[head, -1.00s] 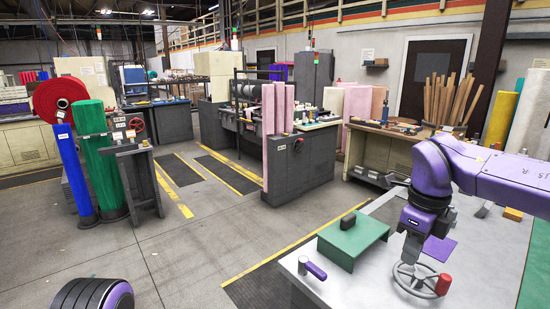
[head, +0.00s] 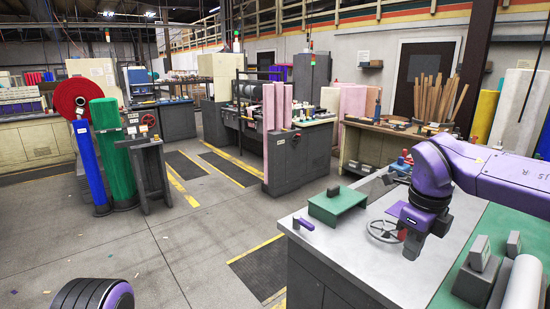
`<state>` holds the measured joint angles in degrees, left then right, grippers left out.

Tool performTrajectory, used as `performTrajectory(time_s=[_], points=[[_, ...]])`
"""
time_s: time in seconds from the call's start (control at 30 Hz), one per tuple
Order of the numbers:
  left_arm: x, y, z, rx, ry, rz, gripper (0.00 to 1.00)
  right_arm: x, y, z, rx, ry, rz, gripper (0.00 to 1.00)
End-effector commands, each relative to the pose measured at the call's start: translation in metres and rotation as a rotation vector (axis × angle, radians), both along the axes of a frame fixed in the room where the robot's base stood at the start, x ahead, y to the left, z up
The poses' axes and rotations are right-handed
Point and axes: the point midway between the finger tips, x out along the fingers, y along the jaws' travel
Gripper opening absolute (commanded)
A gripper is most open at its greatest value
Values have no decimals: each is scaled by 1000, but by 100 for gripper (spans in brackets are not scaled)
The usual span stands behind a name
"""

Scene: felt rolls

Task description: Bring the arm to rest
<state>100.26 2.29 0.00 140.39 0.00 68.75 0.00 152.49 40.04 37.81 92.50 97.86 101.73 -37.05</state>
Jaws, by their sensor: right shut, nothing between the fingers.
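My right arm, purple, comes in from the right edge in the head view. Its dark right gripper (head: 411,247) points down over the grey bench top (head: 350,255), shut and empty. A grey handwheel (head: 380,231) stands just left of the gripper and is partly hidden behind it. The gripper looks apart from the wheel, but its exact height over the bench is hard to tell. My left gripper is out of view.
A green stand (head: 336,204) and a small purple-handled tool (head: 303,223) are on the bench's left part. Grey blocks (head: 480,255) and a pale roll (head: 522,285) lie at its right on green material. The floor (head: 200,245) left of the bench is open.

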Motion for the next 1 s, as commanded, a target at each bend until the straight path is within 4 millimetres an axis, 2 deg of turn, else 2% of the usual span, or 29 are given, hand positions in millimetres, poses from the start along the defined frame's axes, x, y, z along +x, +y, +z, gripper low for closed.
performTrajectory(time_s=[0.2,0.33,0.47,0.57,0.63,0.77,0.8,0.87,0.9,0.97,1.0], points=[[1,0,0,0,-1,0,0,19,-24,-15,-190,-125,-16,0],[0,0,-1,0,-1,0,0,30,-40,-37,-367,-200,22,0],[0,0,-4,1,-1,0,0,40,-52,-80,-583,-257,136,0],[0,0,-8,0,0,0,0,42,-54,-127,-744,-289,300,0],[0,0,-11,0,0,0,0,37,-50,-169,-837,-299,463,0],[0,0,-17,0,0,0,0,5,-34,-258,-922,-283,833,0],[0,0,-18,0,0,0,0,-11,-28,-284,-922,-269,946,0],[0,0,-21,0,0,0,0,-38,-21,-320,-904,-243,1106,0],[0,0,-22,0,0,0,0,-58,-17,-343,-882,-221,1209,0],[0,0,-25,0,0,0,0,-92,-12,-374,-837,-181,1353,0],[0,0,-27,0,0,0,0,-116,-10,-393,-801,-150,1446,0]])
